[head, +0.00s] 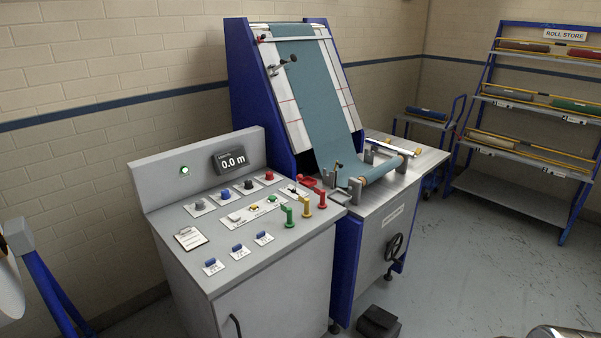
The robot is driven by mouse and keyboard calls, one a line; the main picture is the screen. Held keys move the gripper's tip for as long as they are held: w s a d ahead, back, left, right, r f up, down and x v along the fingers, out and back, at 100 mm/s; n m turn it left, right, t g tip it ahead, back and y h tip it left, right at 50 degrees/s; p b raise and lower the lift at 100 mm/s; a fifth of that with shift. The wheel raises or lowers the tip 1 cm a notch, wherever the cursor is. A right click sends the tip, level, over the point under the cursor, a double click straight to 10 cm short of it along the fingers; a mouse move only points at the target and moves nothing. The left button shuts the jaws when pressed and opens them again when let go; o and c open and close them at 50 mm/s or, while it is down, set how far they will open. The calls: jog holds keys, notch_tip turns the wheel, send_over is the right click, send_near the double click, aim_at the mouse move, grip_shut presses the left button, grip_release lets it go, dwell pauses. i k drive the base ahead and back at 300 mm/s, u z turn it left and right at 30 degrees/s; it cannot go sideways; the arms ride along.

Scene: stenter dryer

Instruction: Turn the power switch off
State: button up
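The grey control console (262,270) stands left of the middle in the head view. Its top carries a row of knobs: grey (199,204), blue (225,192), black (248,184) and red (269,176). Three blue-topped switches (237,248) sit near the front. A small dark switch (294,190) sits on a white plate at the right. The labels are too small to read, so I cannot tell which is the power switch or its position. A round lamp (184,170) on the back panel looks lit.
Green (289,216), yellow (306,206) and red (321,199) upright handles stand at the console's right edge. A display (231,160) reads 0.0 m. The blue-framed cloth machine (254,95) adjoins the console. A black pedal-like block (378,323) lies on the floor.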

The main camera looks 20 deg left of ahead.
aim_at(269, 177)
jog(key=z, duration=0.65)
jog(key=i, duration=1.65)
jog(key=u, duration=2.2)
